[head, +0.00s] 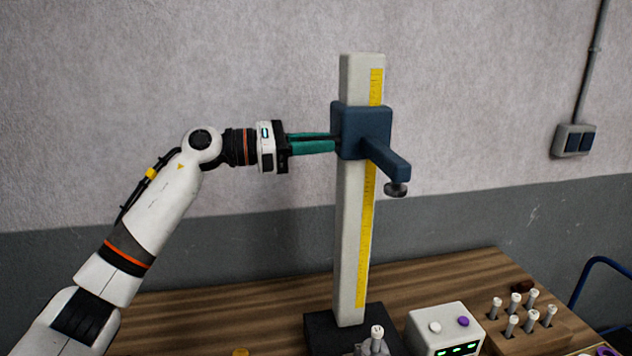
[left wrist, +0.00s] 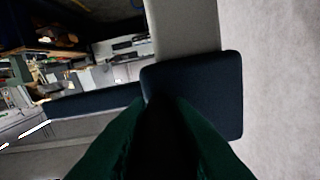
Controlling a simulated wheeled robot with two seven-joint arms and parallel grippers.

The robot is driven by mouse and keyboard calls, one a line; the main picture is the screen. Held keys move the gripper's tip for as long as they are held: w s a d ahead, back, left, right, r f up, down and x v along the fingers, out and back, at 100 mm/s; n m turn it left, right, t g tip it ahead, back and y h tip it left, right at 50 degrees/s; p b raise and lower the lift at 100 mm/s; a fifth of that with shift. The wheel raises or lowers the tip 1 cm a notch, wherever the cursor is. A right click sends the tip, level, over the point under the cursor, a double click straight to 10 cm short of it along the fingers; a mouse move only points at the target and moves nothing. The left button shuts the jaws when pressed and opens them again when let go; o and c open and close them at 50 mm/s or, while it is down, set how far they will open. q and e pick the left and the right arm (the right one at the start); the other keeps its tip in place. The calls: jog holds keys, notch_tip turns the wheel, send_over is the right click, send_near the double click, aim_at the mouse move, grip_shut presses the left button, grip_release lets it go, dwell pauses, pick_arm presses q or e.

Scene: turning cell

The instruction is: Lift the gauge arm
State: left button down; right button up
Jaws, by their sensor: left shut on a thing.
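The gauge arm (head: 363,132) is a dark blue block around a pale upright column (head: 352,225) with a yellow scale. Its bar points toward the front right and ends in a dark round tip (head: 396,189). It sits in the upper part of the column. My left gripper (head: 334,142), with green fingers, reaches it from the left and is shut on it; the fingertips are partly hidden at the block. In the left wrist view the blue block (left wrist: 205,85) fills the space ahead of the green fingers (left wrist: 172,110). My right gripper is in neither view.
The column stands on a black base (head: 325,330) on a wooden table (head: 240,310). A small metal part (head: 376,340) is at the base. A white button box (head: 440,325) and a wooden rack (head: 545,335) with several pale pegs stand to the right. The wall is behind.

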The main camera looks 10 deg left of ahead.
pick_arm(q)
notch_tip(320, 180, up, 6)
jog(key=shift+r+p, duration=0.2)
jog(key=shift+p, duration=0.55)
jog(key=shift+a+r, duration=0.1)
jog(key=shift+r, duration=0.3)
jog(key=c, duration=1.3)
grip_release()
jog(key=shift+f, duration=0.1)
jog(key=shift+s+a+f+b, duration=0.15)
jog(key=shift+a+f+b, duration=0.1)
jog(key=shift+a+b, duration=0.2)
jog(key=b+v, duration=0.5)
jog(key=v, duration=0.6)
jog(key=shift+r, duration=0.25)
